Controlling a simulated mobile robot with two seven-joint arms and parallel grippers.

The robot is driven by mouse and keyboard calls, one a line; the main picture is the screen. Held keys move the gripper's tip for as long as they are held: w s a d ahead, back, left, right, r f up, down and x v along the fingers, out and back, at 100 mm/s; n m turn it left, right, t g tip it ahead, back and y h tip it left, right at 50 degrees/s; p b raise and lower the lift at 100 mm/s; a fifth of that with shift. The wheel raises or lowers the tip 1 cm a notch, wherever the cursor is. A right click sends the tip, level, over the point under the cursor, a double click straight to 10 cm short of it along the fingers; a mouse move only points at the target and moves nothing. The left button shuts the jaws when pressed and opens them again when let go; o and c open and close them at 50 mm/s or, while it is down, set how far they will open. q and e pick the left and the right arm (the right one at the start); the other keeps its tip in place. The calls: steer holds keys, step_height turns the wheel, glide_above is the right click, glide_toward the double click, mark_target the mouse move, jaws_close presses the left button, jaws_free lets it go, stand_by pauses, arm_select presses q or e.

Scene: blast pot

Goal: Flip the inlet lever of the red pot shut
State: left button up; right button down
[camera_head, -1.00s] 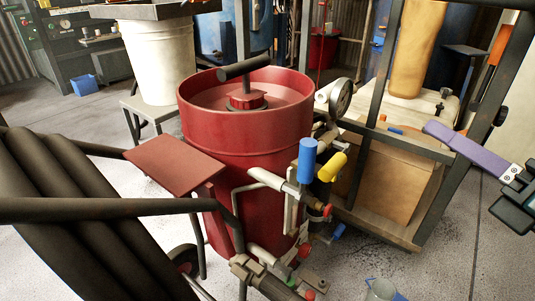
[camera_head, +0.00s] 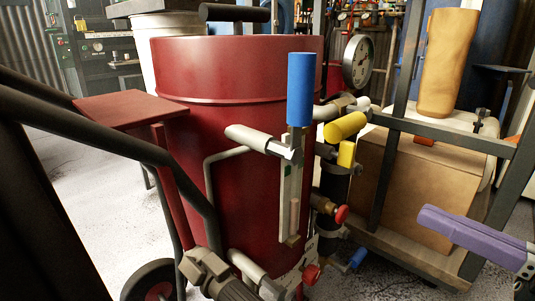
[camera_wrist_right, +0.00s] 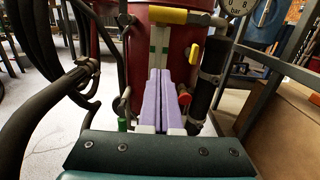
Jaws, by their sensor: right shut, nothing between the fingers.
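The red pot (camera_head: 240,75) stands upright in the head view, with pipes and valves on its right front side. A blue lever handle (camera_head: 301,90) points up above a white pipe fitting. I cannot tell for certain which handle is the inlet lever. My right gripper (camera_head: 428,216), with purple fingers, is shut and empty, right of the valves and apart from them. In the right wrist view its fingers (camera_wrist_right: 159,72) point toward the pot below a yellow handle (camera_wrist_right: 168,16). My left gripper is out of view.
Dark handle bars and hoses (camera_head: 90,125) cross the left side. A dark metal frame (camera_head: 440,130) with a cardboard box (camera_head: 405,185) stands on the right. A round gauge (camera_head: 358,61) sits behind the handles. A lower blue handle (camera_head: 357,258) is near the floor.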

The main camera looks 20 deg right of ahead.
mark_target(346, 120)
steer(key=w+a+r, duration=0.4)
steer(key=w, duration=0.6)
steer(key=shift+r, duration=0.25)
stand_by(0.3)
